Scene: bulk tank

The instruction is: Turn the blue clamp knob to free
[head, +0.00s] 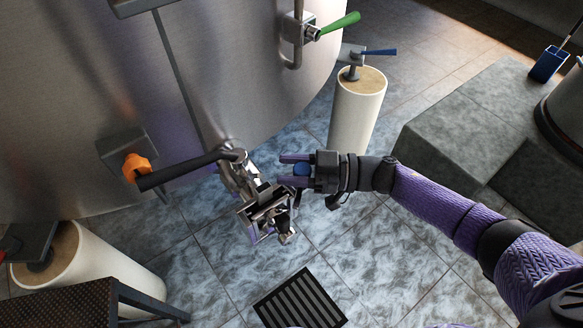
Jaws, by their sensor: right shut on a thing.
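The blue clamp knob (302,169) shows just right of the picture's middle, between the fingers of my right gripper (294,170). The gripper comes in from the right, its two purple fingers above and below the knob, shut on it. The knob is partly hidden by the fingers. Left of it is a metal valve and clamp assembly (264,207) at the lower end of the tank. How the knob joins the clamp is too small to tell. My left gripper is not in view.
The big steel tank (235,70) fills the upper left. A black lever (185,170) and an orange knob (136,167) stand left of the valve. A cream leg (357,112) stands behind my gripper. A floor drain (300,300) lies below; a grey step (465,130) is at right.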

